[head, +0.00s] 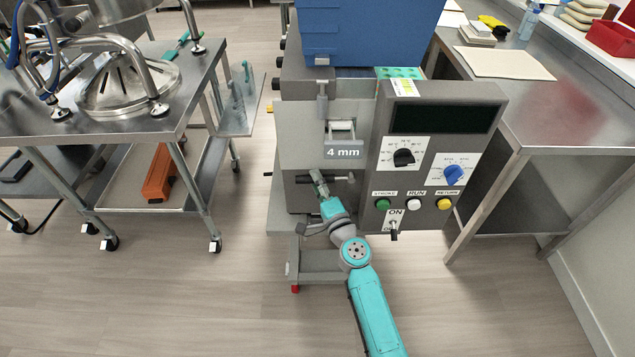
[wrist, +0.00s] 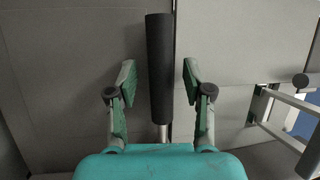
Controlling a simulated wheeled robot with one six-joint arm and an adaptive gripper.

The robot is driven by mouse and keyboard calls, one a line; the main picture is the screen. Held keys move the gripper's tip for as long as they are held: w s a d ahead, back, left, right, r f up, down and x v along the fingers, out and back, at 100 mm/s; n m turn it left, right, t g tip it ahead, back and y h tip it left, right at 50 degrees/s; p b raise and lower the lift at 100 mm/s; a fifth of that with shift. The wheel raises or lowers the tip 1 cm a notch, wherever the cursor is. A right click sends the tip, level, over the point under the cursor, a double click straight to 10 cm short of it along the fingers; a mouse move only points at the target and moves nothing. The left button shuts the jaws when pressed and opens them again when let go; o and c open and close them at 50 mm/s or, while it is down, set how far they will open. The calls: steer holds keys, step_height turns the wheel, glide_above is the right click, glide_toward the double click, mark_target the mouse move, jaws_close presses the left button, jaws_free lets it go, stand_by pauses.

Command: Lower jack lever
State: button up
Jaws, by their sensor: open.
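A black cylindrical grip on a metal rod (wrist: 160,70), which looks like the jack lever, stands upright in the wrist picture. My gripper (wrist: 160,82) is open, with one green-padded finger on each side of the grip. Gaps show between the grip and both fingers, and the rod runs down behind my teal gripper body. In the head view my gripper (head: 319,180) is at the front of the grey depositor (head: 300,135), below the 4 mm label. The lever is hard to make out there.
A control panel (head: 435,150) with dials and buttons is right of my gripper. In the wrist view a metal bracket with a black knob (wrist: 300,80) is at the right. A steel cart (head: 180,90) stands left and a steel table (head: 560,110) right. The front floor is clear.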

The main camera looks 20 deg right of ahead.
jaws_close()
